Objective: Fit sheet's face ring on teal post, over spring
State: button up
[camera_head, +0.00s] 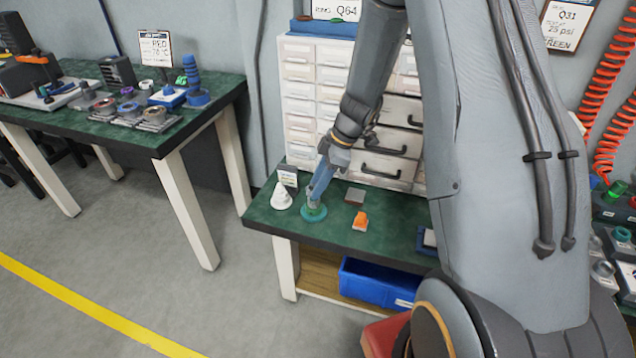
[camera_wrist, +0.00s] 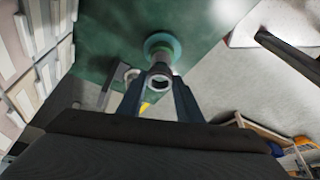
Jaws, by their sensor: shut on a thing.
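The teal post's round base (camera_head: 314,214) stands on the green bench top, near its front left. It also shows as a teal disc (camera_wrist: 176,44) in the wrist view. My gripper (camera_head: 318,198) points down right over it. In the wrist view my gripper (camera_wrist: 160,82) is shut on a grey ring (camera_wrist: 160,71) with an open centre, in line with the post. I cannot tell whether the ring touches the post or sits above it. The spring cannot be made out. A small card (camera_head: 287,175), perhaps the sheet, stands behind the post; its text is too small to read.
A white stepped cone (camera_head: 281,198) stands close left of the post. A grey square plate (camera_head: 355,195) and an orange piece (camera_head: 360,220) lie to the right. White drawers (camera_head: 300,90) rise behind. A blue bin (camera_head: 375,284) sits below the bench.

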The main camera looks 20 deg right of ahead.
jog(key=shift+f+b, duration=0.75)
jog(key=o, duration=1.1)
jog(key=shift+r+p, duration=1.6)
jog(key=shift+r, duration=1.9)
